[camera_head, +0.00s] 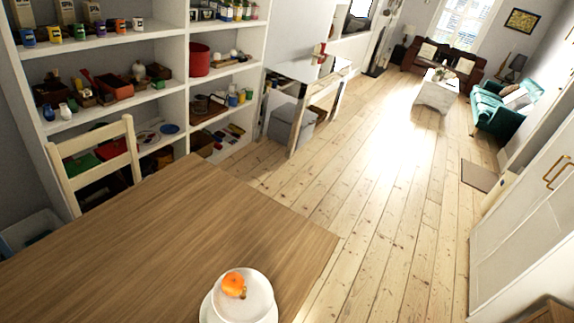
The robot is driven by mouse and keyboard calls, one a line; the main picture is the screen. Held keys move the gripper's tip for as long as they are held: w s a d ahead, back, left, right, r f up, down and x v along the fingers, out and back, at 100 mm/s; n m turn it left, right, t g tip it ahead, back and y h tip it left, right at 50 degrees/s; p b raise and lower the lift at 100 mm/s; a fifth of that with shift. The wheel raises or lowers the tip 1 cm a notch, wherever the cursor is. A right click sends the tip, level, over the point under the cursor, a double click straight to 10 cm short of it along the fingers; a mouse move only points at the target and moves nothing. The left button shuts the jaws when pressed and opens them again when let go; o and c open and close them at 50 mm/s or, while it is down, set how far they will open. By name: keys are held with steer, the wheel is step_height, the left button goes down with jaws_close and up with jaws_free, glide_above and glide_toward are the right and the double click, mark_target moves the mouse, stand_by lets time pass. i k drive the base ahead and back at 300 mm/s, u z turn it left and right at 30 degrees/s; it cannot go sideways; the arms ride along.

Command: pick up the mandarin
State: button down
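The mandarin (233,283) is a small orange fruit in a white bowl (258,297). A small brownish patch shows beside it in the bowl; I cannot tell what it is. The bowl stands on a white plate or saucer (207,312), near the front right edge of the wooden table (150,240). The lower part of the plate is cut off by the picture's bottom edge. My gripper is not in view.
A cream chair (95,145) stands at the table's far left side, before white shelves (165,95) full of small items. Open floorboards (370,220) stretch right of the table to a white coffee table (436,95), a green sofa (500,112) and a brown sofa (445,60). White cabinets (525,230) line the right.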

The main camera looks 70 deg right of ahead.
mark_target(232, 282)
steer(key=z, duration=0.55)
steer(key=k, duration=0.95)
steer(key=z, duration=0.35)
